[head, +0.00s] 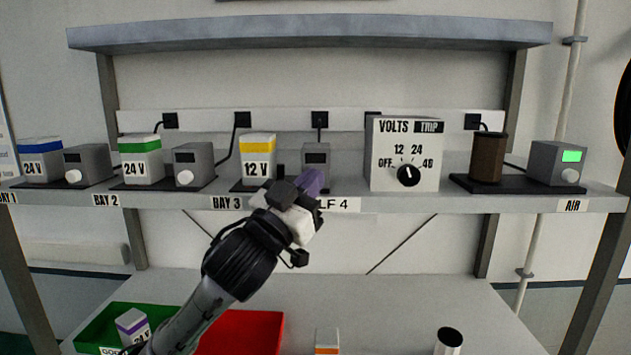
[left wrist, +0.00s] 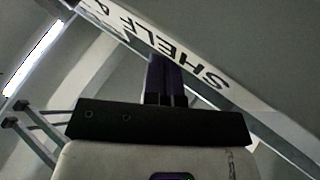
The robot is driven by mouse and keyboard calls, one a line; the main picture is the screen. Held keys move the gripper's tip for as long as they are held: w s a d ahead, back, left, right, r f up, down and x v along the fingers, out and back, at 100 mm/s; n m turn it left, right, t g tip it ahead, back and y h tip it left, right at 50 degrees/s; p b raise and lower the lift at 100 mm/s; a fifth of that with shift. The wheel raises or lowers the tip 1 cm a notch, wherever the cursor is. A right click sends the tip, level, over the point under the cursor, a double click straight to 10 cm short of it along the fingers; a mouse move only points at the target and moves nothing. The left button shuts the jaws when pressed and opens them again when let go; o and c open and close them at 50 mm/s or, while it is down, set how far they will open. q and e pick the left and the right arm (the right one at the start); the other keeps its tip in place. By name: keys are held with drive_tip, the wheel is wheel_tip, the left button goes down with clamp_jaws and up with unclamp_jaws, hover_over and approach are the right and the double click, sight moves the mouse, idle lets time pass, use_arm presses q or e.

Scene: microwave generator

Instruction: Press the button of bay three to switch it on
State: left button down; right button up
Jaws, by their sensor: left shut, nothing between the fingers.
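The bay three unit is a small grey box (head: 316,155) with a dark screen, standing on the shelf beside a white box with a yellow top (head: 258,157) marked 12 V. Its front below the screen, where the other units have a round white button, is hidden behind my left gripper. My left gripper (head: 312,182) is shut and empty, with its purple fingertips in front of that unit's lower front. I cannot tell whether they touch it. In the left wrist view the shut dark fingers (left wrist: 165,80) are by the shelf edge marked SHELF 4 (left wrist: 195,65); no button shows there.
The bay one unit (head: 88,161) and bay two unit (head: 194,163) have dark screens. The AIR unit (head: 557,163) has a lit green screen. A VOLTS dial box (head: 403,153) stands right of bay three. Below are a green tray (head: 95,330) and a red tray (head: 250,325).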

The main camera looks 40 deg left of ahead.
use_arm(q)
drive_tip(key=shift+w+a+f, duration=0.45)
drive_tip(key=shift+w+a, duration=0.05)
drive_tip(key=shift+w, duration=0.05)
idle(1.0)
drive_tip(key=shift+d, duration=0.15)
drive_tip(key=shift+s+d+r, duration=0.3)
drive_tip(key=shift+s+d, duration=0.1)
drive_tip(key=shift+s, duration=0.2)
drive_tip(key=s+d, duration=0.4)
drive_tip(key=shift+s+r, duration=0.15)
drive_tip(key=shift+s, duration=0.25)
idle(0.5)
